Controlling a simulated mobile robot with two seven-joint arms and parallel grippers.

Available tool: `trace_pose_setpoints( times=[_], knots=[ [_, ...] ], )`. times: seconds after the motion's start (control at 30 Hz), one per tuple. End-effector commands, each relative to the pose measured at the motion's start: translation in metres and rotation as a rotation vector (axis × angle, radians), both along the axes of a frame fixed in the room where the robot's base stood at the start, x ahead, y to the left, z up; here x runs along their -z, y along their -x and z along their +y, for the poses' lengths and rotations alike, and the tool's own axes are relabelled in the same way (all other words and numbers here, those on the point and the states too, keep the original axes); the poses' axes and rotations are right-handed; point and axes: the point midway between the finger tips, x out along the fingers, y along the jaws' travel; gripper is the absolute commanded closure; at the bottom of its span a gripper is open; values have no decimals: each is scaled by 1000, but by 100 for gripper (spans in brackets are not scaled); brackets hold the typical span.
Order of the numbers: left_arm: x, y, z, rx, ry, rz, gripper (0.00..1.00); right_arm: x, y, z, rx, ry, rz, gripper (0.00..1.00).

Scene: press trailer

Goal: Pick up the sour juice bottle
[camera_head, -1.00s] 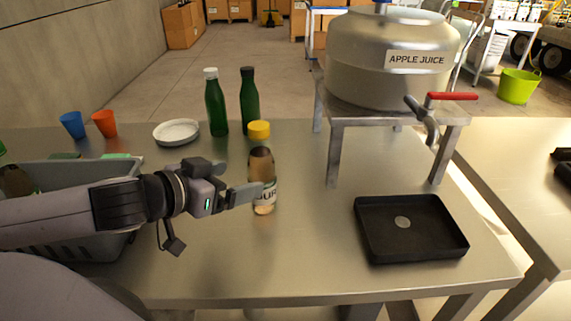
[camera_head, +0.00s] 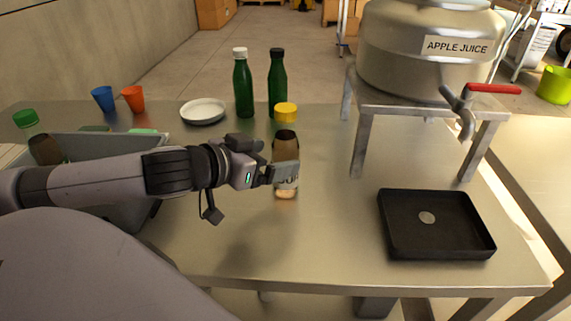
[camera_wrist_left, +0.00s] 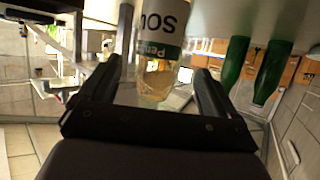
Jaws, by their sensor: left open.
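The sour juice bottle (camera_head: 286,148) stands upright on the metal table, with a yellow cap, a brownish body and a pale label. My left gripper (camera_head: 284,173) reaches it from the left, and its finger covers part of the label in the head view. In the left wrist view the bottle (camera_wrist_left: 160,55) appears upside down, with the label letters "SOU" readable. It lies between the two spread fingers of the left gripper (camera_wrist_left: 162,88), which is open. I cannot tell whether either finger touches the glass. My right gripper is not in view.
Two green bottles (camera_head: 243,88) (camera_head: 278,85) and a white plate (camera_head: 203,111) stand behind. A grey crate (camera_head: 150,140) is under my left arm. A black tray (camera_head: 437,250) lies right, below the apple juice tank's (camera_head: 430,50) tap. The table between bottle and tray is clear.

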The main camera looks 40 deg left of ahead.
Motion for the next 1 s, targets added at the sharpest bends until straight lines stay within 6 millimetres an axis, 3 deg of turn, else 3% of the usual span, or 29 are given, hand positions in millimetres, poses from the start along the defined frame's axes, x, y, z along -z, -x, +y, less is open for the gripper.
trace_pose_setpoints(
  times=[0.5,0.87,0.9,1.0],
  knots=[
    [20,-36,-8,-1,3,-1,9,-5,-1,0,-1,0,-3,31],
    [23,-41,-9,0,-1,1,9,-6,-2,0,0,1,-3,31],
    [23,-41,-9,0,-1,1,13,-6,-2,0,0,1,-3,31],
    [23,-41,-9,0,-1,0,45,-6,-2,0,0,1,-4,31]
  ],
)
